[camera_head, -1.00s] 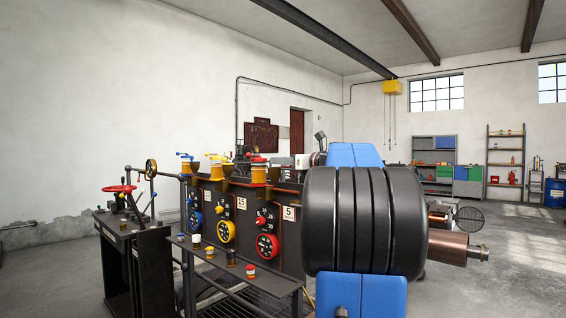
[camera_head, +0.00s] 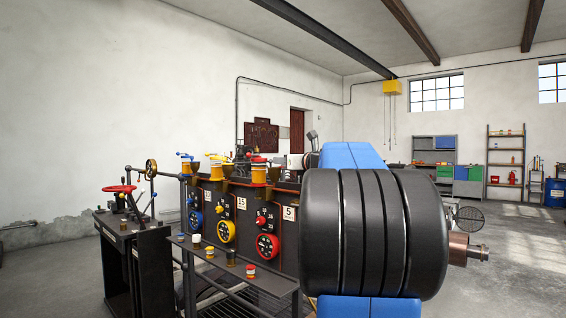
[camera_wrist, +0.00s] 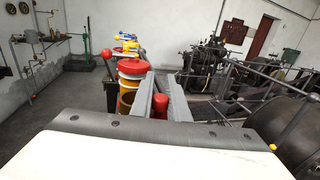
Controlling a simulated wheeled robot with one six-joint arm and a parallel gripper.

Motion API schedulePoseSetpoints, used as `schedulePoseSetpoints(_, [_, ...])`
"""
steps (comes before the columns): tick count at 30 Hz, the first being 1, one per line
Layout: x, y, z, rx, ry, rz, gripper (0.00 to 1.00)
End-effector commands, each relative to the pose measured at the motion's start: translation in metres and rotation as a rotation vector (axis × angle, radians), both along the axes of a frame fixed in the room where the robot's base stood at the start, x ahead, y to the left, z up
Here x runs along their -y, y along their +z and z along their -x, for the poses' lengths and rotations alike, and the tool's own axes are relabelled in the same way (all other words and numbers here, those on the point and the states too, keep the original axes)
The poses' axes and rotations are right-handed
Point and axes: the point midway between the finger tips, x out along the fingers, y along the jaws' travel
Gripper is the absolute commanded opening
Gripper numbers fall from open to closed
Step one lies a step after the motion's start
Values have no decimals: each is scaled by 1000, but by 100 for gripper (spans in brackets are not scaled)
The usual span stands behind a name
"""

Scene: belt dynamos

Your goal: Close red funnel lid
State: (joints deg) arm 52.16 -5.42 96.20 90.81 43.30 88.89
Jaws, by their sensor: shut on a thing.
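The red funnel (camera_head: 258,176) is an orange-yellow cup with red bands on top of the dark machine. Its round red lid (camera_wrist: 135,66) lies flat-looking over the cup, which shows in the wrist view (camera_wrist: 128,102). My gripper (camera_wrist: 163,76) is right of the lid, its two grey fingers pointing away from the camera. A red knob (camera_wrist: 160,106) shows between the fingers, and they are shut on it. Whether the knob joins the lid is hidden by the left finger. In the head view my own arm hides my gripper.
Yellow (camera_head: 215,168) and blue (camera_head: 186,165) funnels stand left of the red one. Below are numbered panels with yellow and red dials (camera_head: 267,246) and a shelf with small cups (camera_head: 250,271). Pipes and wheels crowd the wrist view's right side.

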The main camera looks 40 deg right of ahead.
Motion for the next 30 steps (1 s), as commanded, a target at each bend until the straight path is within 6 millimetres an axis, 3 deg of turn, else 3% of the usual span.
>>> schedulePoseSetpoints(30, [-8, 1, -6, 2, -666, 0, 0])
